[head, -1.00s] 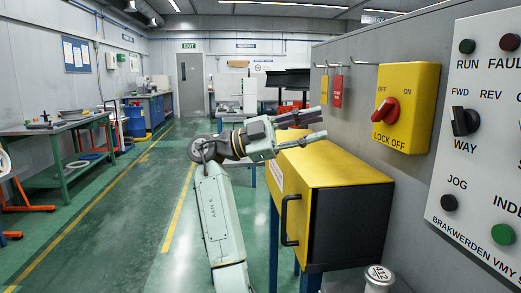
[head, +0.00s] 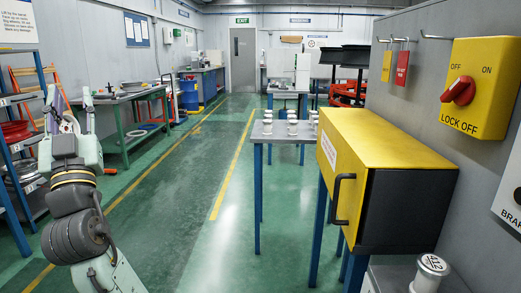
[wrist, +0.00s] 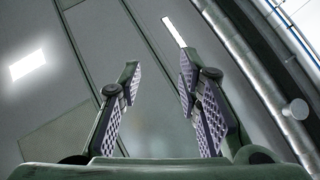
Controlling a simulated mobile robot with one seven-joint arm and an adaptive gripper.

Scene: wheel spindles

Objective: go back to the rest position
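My gripper (head: 70,98) is raised at the left of the head view, with its fingers pointing up. In the wrist view my gripper (wrist: 158,75) shows two padded fingers standing apart with nothing between them. Behind them are only the ceiling, its lights and pipes. My gripper touches nothing that I can see.
A yellow cabinet (head: 385,143) with a black handle stands at right. A white spindle (head: 430,272) stands before it, lower right. White spindles stand on a blue-legged table (head: 272,135). A shelf rack (head: 18,165) is at left. The middle floor is clear.

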